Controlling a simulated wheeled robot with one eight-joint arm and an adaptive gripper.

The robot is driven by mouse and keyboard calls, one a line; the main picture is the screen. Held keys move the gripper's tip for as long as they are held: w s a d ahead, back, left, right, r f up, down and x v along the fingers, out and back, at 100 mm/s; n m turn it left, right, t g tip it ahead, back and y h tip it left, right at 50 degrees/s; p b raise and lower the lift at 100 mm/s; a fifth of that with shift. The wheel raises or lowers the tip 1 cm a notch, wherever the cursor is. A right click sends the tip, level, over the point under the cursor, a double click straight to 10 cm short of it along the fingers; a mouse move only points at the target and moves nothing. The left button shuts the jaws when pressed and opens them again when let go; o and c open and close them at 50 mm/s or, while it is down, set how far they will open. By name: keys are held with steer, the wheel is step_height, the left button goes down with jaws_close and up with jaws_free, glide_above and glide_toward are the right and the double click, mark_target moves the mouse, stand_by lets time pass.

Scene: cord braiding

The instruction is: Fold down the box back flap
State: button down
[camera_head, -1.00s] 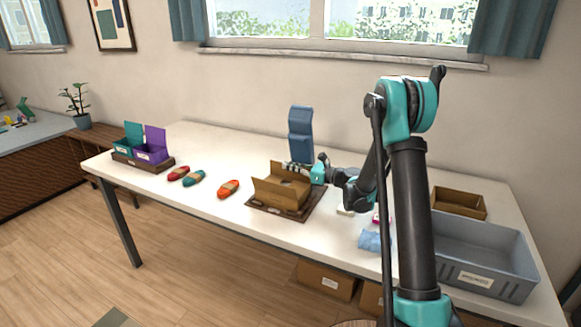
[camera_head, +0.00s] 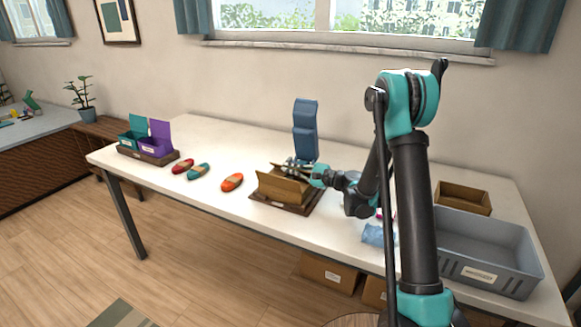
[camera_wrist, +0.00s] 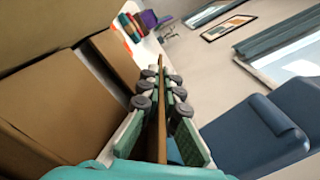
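The open brown cardboard box (camera_head: 285,190) sits on a dark base board (camera_head: 309,204) near the middle of the table, with a tall front panel facing the head camera. My gripper (camera_head: 297,166) is at its back right edge. In the wrist view, my gripper (camera_wrist: 161,85) has a finger on each side of a thin brown flap (camera_wrist: 161,125), seen edge-on. The fingers look closed against it, and it appears to be the back flap, standing upright. Other brown box panels (camera_wrist: 60,92) fill the left of that view. The front panel hides most of the box inside.
A blue upright object (camera_head: 305,130) stands just behind the box, and near my gripper in the wrist view. Red, teal and orange shoe-like items (camera_head: 232,182) lie to the left. A grey bin (camera_head: 487,258) and small brown tray (camera_head: 462,196) are right.

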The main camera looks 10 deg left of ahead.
steer(key=shift+s+f+n, duration=0.1)
steer(key=shift+f+n, duration=0.1)
steer(key=shift+n, duration=0.3)
steer(key=c, duration=1.7)
jaws_free()
steer(key=shift+c, duration=0.2)
steer(key=v, duration=1.2)
steer(key=shift+c, duration=0.5)
